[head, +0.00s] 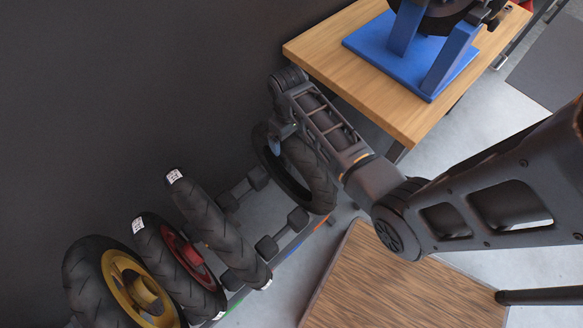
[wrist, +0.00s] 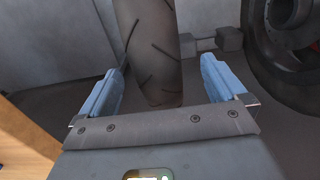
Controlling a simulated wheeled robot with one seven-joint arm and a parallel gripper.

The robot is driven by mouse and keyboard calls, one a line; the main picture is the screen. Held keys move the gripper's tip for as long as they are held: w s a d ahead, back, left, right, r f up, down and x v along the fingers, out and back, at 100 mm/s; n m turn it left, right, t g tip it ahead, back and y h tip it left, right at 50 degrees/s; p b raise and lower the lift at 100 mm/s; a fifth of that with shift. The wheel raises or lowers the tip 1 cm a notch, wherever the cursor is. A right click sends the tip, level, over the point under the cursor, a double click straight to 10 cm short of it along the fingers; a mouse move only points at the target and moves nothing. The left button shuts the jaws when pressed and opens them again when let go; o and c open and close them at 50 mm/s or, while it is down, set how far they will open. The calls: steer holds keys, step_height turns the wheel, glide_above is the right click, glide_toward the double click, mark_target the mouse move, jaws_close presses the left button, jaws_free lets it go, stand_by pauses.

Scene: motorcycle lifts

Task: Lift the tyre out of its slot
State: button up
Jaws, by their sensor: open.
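A bare black tyre (head: 317,183) stands upright at the far end of the low rack in the head view, partly hidden by my arm. My gripper (head: 281,138) is at the top of this tyre, with a blue finger showing against its opening. In the wrist view the treaded tyre (wrist: 148,45) runs between the two blue fingers of my gripper (wrist: 162,82). The fingers are open, one on each side of the tyre, with visible gaps.
Along the rack (head: 283,258) stand another tyre (head: 218,228), a red-rimmed wheel (head: 178,262) and a yellow-rimmed wheel (head: 128,285). A dark wall is behind. A wooden bench (head: 340,48) bears a blue stand (head: 405,62). A brown wooden surface (head: 385,285) lies in front.

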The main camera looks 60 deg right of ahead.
steer(key=f, duration=0.5)
steer(key=shift+s+d+f, duration=0.2)
steer(key=shift+s+f, duration=0.1)
steer(key=shift+f, duration=0.1)
steer(key=shift+c, duration=0.2)
jaws_close()
steer(key=shift+w+r, duration=0.1)
stand_by(0.3)
